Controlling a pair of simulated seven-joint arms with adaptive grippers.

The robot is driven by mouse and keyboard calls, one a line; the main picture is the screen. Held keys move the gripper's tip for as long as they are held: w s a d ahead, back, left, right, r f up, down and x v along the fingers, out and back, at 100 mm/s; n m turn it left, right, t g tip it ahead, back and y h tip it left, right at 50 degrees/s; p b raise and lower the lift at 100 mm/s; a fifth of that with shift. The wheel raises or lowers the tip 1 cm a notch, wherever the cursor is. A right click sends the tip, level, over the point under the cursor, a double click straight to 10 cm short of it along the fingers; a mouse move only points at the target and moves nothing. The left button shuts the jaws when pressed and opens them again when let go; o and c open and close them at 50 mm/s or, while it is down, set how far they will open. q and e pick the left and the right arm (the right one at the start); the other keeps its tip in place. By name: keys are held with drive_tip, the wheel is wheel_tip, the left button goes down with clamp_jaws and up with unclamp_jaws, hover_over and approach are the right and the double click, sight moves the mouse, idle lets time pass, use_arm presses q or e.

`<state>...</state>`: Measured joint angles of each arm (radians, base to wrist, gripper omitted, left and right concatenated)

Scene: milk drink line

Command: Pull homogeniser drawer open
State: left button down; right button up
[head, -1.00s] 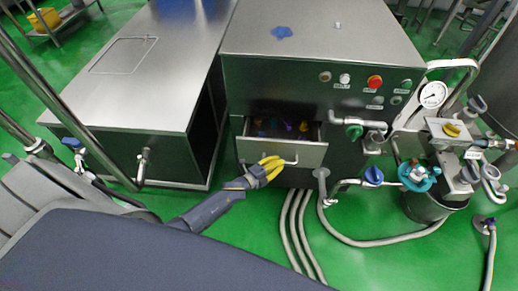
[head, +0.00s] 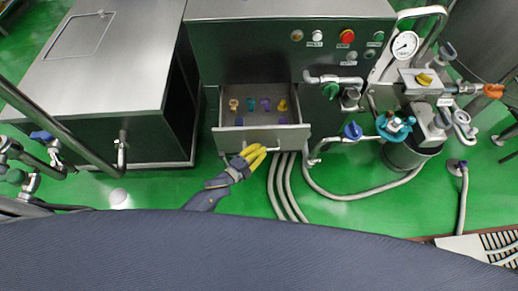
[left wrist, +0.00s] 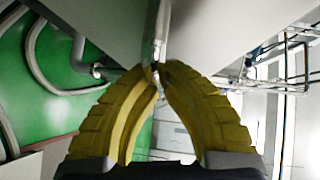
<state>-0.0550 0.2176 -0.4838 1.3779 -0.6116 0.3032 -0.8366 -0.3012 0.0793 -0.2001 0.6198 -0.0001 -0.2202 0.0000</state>
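The homogeniser (head: 270,58) is a steel cabinet with its drawer (head: 295,133) pulled well out at the front. Several small coloured pieces (head: 251,104), orange, teal, purple, yellow and blue, show inside the drawer. My left gripper (head: 262,151) is at the drawer's front, at its bar handle (head: 279,148). In the left wrist view the yellow fingers (left wrist: 157,68) close together around the metal handle (left wrist: 161,30). The fingers hide part of the handle. My right gripper is not in view.
A steel cabinet (head: 110,80) stands to the left. Pipes, valves and a pressure gauge (head: 404,45) are at the right. Hoses (head: 284,185) run down the green floor (head: 345,207) near the gripper. Buttons, one red (head: 346,36), sit above the drawer.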

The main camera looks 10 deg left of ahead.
use_arm(q)
drive_tip(key=shift+s+f, duration=0.1)
drive_tip(key=shift+f, duration=0.05)
drive_tip(key=c, duration=1.4)
unclamp_jaws()
drive_tip(key=v, duration=1.2)
